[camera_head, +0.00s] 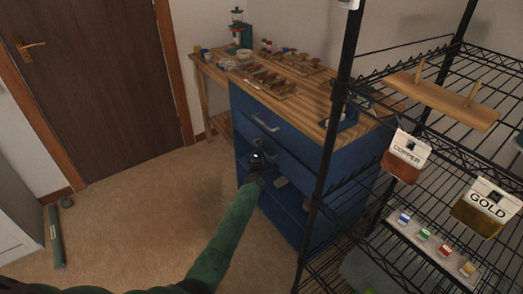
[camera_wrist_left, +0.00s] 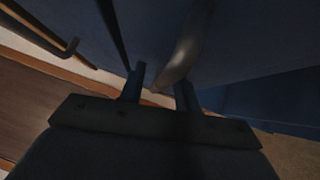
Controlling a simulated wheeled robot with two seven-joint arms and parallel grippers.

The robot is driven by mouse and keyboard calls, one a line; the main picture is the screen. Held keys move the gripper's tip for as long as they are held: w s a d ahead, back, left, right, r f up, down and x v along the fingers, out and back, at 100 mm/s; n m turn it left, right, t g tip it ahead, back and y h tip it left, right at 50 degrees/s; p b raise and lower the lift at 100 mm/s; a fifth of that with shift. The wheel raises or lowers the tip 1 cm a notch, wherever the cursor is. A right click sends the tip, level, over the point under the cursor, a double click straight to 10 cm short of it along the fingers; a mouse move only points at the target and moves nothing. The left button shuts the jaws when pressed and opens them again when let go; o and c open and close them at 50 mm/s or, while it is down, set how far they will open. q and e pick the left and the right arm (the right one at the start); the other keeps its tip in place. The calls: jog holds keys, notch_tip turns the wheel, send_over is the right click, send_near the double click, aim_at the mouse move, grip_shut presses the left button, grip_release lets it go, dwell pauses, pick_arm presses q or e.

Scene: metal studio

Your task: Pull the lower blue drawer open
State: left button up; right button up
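The blue cabinet (camera_head: 345,160) stands under the wooden worktop. Its upper drawer (camera_head: 250,110) looks closed and has a curved metal handle (camera_head: 266,123). My left gripper (camera_head: 257,158) is at the front of the lower drawer and covers most of its handle. In the left wrist view, my left gripper (camera_wrist_left: 160,85) has its fingers apart, with a curved metal handle (camera_wrist_left: 185,48) in front of and between them. Firm contact cannot be made out. The blue front (camera_wrist_left: 255,40) fills the upper part of that view. My right gripper is not in view.
Open shelves with small items lie below the drawers. A black wire rack (camera_head: 345,95) stands close on the right, with a copper bag (camera_head: 405,156) and a gold bag (camera_head: 487,207).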

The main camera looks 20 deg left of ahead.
pick_arm(q)
grip_shut()
jog(key=shift+s+a, duration=0.1)
